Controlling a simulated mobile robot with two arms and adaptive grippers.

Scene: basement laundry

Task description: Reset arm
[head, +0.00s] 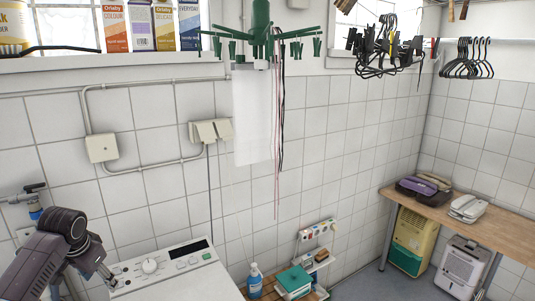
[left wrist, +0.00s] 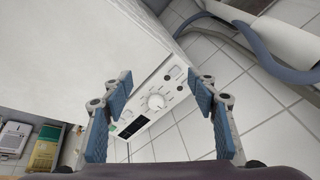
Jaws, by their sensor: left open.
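My left arm comes in at the lower left of the head view, and its gripper (head: 104,279) is beside the left end of a white washing machine (head: 190,284). In the left wrist view the left gripper (left wrist: 159,82) is open, with two blue-padded fingers spread wide and nothing between them. The washing machine (left wrist: 95,45) lies beyond the fingers there, with its round dial (left wrist: 156,101) seen between them. I cannot tell the exact gap between fingers and machine. My right gripper is in neither view.
A spray bottle (head: 255,281) and green-topped box (head: 293,281) stand right of the machine. A wooden bench (head: 485,222) runs along the right wall. A green hanging dryer (head: 262,38) and black hangers (head: 380,50) hang above. A grey-blue hose (left wrist: 265,60) crosses the tiled floor.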

